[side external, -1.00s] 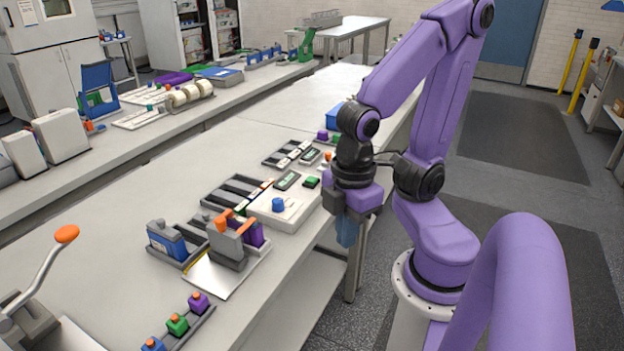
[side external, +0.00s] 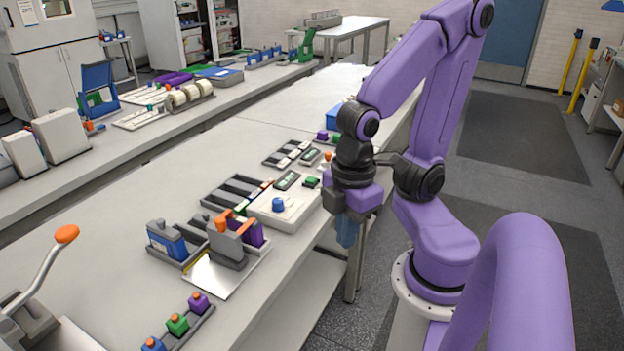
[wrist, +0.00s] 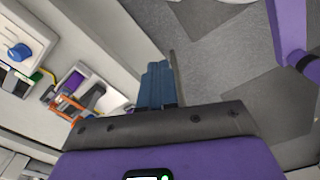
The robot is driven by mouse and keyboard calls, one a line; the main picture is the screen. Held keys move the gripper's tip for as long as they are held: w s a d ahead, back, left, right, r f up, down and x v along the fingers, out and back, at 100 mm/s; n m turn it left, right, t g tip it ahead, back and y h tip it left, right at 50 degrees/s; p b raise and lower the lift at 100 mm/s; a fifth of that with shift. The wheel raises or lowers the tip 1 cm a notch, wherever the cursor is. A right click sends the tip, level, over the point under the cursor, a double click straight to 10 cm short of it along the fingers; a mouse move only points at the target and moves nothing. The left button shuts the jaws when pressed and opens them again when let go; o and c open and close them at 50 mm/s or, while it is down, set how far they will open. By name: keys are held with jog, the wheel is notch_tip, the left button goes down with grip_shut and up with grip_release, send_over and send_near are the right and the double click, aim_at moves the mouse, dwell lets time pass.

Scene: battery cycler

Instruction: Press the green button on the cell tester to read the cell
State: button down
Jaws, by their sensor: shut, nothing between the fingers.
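A white box with a blue knob (side external: 278,204) sits near the table's front edge. Beside its far end are a small dark display (side external: 287,180) and a green button (side external: 312,181), close to my wrist. I cannot tell whether the box and display are one tester. My gripper (side external: 347,242) points down just beyond the front edge, to the right of the box and lower than the button, touching nothing. Its blue fingers (wrist: 157,85) are shut and empty in the wrist view. The white box (wrist: 22,38) shows there at the upper left; the green button is not visible.
A fixture with an orange handle (side external: 238,225), a blue block (side external: 166,240) and a grey slotted tray (side external: 236,188) stand near the box. Small coloured blocks (side external: 178,323) lie nearer the camera. The table beyond (side external: 300,100) is largely clear.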

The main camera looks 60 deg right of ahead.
dwell(0.4)
jog(key=w+d+m+g+y, duration=0.2)
jog(key=w+d+m, duration=0.1)
jog(key=w+m, duration=0.75)
jog(key=m+t+y, duration=0.4)
jog(key=m+t, duration=0.5)
jog(key=m, duration=1.2)
send_over(315, 179)
jog(key=shift+w+d+f, duration=0.1)
jog(key=shift+d, duration=0.05)
jog(key=shift+f, duration=4.4)
